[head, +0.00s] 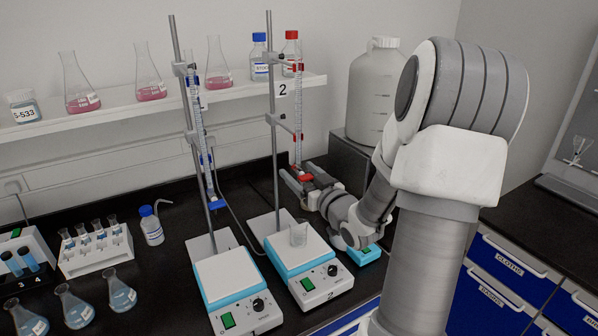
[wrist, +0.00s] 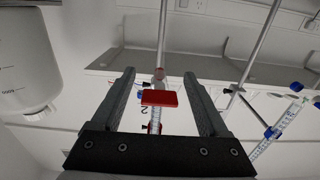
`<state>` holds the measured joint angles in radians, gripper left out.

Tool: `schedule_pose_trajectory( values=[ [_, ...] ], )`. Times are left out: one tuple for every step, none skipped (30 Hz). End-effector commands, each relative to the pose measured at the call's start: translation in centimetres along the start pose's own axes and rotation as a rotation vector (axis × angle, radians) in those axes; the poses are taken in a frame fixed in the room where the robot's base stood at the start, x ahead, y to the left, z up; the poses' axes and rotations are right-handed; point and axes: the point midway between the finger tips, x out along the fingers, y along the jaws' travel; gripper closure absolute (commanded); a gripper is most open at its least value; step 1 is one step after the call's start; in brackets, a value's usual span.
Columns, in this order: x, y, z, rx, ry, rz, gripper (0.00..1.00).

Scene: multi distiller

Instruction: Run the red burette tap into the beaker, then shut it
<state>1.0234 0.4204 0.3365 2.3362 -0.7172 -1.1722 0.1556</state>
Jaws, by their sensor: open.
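The red burette tap (head: 304,177) is at the lower end of the red-clamped burette (head: 298,118) on the stand marked 2. In the wrist view the red tap handle (wrist: 159,98) lies crosswise between my two open fingers, with a gap on each side. My gripper (wrist: 160,88) is open around the tap; in the head view my gripper (head: 300,180) reaches it from the right.
A second burette with a blue tap (head: 216,203) stands to the left over another stirrer (head: 228,280). A large white carboy (head: 377,95) is behind my arm. A wash bottle (head: 150,226), a tube rack (head: 95,248) and several flasks are at the left.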

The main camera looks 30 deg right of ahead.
Motion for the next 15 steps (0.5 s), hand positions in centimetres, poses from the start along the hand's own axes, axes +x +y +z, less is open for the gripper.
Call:
schedule_pose_trajectory(
  values=[
    [-0.05, 0.02, 0.01, 0.0, 0.0, 0.0, 0.22],
    [-0.07, 0.02, 0.01, 0.0, 0.0, 0.0, 0.22],
    [-0.08, 0.02, 0.02, 0.0, 0.0, 0.0, 0.22],
    [-0.09, 0.02, 0.02, 0.0, 0.0, 0.0, 0.22],
    [-0.09, 0.03, 0.02, 0.0, 0.0, 0.0, 0.22],
    [-0.09, 0.03, 0.02, 0.0, 0.0, 0.0, 0.22],
    [-0.09, 0.03, 0.02, 0.0, 0.0, 0.0, 0.22],
    [-0.09, 0.03, 0.03, 0.0, 0.0, 0.0, 0.22],
    [-0.09, 0.03, 0.02, 0.0, 0.0, 0.0, 0.22],
    [-0.09, 0.03, 0.02, 0.0, 0.0, 0.0, 0.22],
    [-0.09, 0.04, 0.02, 0.0, 0.0, 0.001, 0.22],
    [-0.09, 0.04, 0.02, 0.0, 0.0, 0.001, 0.3],
    [-0.09, 0.04, 0.02, 0.0, 0.0, 0.001, 0.35],
    [-0.08, 0.04, 0.02, 0.0, 0.0, 0.001, 0.41],
    [-0.08, 0.04, 0.02, 0.0, 0.0, 0.001, 0.48]
  ],
)
